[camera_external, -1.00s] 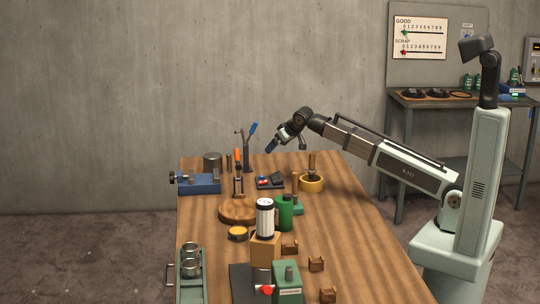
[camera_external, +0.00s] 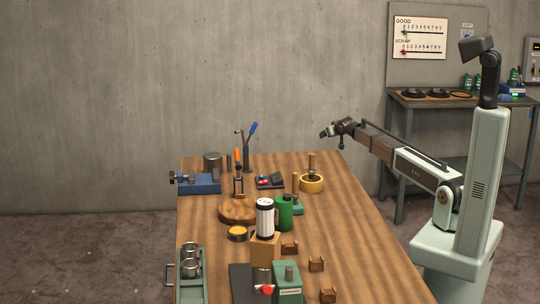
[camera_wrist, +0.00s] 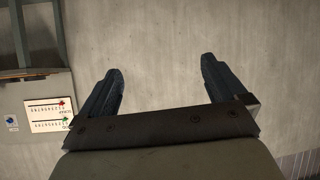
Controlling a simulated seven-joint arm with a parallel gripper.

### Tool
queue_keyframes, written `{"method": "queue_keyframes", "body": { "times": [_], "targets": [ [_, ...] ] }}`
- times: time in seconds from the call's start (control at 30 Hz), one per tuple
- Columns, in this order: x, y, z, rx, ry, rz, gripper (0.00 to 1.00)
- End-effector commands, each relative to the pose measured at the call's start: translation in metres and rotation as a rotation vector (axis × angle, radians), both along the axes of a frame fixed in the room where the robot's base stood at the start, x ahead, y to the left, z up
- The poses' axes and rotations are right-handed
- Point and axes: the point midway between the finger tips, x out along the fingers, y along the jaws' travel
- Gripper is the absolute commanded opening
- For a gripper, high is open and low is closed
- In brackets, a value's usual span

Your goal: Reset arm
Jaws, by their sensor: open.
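My gripper (camera_external: 326,132) is raised above the far right part of the wooden table (camera_external: 350,235), in front of the concrete wall. In the wrist view its two dark fingers (camera_wrist: 158,88) stand wide apart with nothing between them.
The table holds a yellow bowl-like ring (camera_external: 312,184) with an upright handle, a round wooden base (camera_external: 236,213), a blue vise (camera_external: 200,184), a green cylinder (camera_external: 285,213) and a green tray (camera_external: 190,288). The table's right side is mostly bare. A side bench (camera_external: 460,100) stands behind.

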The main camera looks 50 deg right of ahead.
Motion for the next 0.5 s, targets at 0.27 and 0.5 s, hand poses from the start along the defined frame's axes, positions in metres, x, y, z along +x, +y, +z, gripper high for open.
{"method": "queue_keyframes", "body": {
  "times": [0.27, 0.5],
  "targets": [
    [-0.038, -0.044, -0.065, -0.015, 0.024, -0.045, 0.98],
    [-0.072, -0.021, -0.152, 0.01, 0.111, -0.041, 0.98]
  ]
}}
